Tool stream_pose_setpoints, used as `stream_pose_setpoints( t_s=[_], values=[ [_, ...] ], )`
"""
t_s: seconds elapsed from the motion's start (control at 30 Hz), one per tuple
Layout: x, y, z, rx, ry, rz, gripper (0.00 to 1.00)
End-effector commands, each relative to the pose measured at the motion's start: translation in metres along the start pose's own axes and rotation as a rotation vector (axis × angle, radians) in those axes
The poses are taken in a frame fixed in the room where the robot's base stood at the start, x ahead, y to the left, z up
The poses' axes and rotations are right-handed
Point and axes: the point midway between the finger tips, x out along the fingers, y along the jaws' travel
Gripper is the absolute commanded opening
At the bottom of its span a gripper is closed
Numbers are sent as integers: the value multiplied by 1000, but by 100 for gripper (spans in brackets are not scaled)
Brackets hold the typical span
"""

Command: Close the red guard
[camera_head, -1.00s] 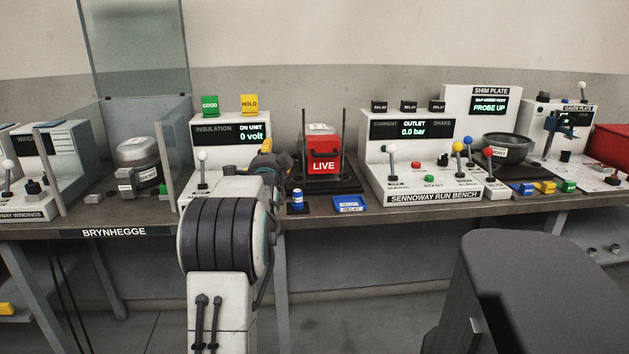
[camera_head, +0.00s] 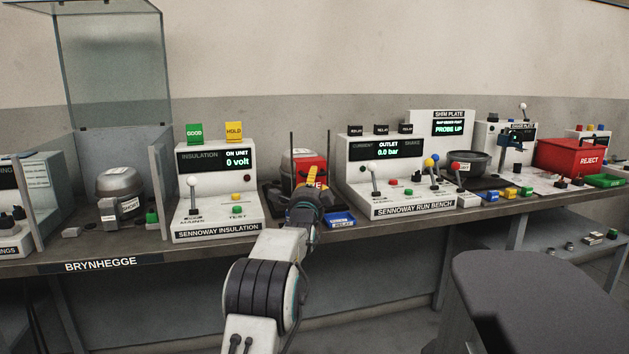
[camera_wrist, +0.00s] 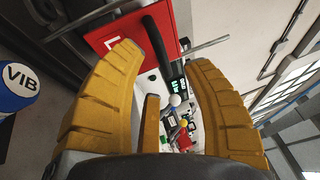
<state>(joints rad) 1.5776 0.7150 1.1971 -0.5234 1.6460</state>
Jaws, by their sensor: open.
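The red guard (camera_head: 317,166), with a white LIVE label partly covered by my gripper, stands between two thin dark posts at the middle of the bench. A grey compressor shows beside and behind it. My gripper (camera_head: 305,192), with yellow fingers, is in front of the guard's lower part in the head view. In the wrist view the red panel (camera_wrist: 115,32) with a white letter lies beyond the left fingertip. My open gripper (camera_wrist: 165,60) has a dark bar between its fingertips; I cannot tell whether they touch it. Most of the guard's lower front is hidden.
The insulation tester (camera_head: 216,215) stands left of the guard and the run bench (camera_head: 415,205) right of it. A blue can marked VIB (camera_wrist: 15,88) is close at the wrist view's left. A red reject bin (camera_head: 570,158) is farther right.

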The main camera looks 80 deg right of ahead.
Motion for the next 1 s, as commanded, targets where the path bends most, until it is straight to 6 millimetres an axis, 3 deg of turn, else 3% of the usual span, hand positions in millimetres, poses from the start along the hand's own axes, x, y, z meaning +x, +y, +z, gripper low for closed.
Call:
stream_pose_setpoints(
  t_s=[0.5,1.0],
  values=[
    [33,-1,0,-1,0,0,45],
    [39,0,0,-1,0,1,45]
  ],
)
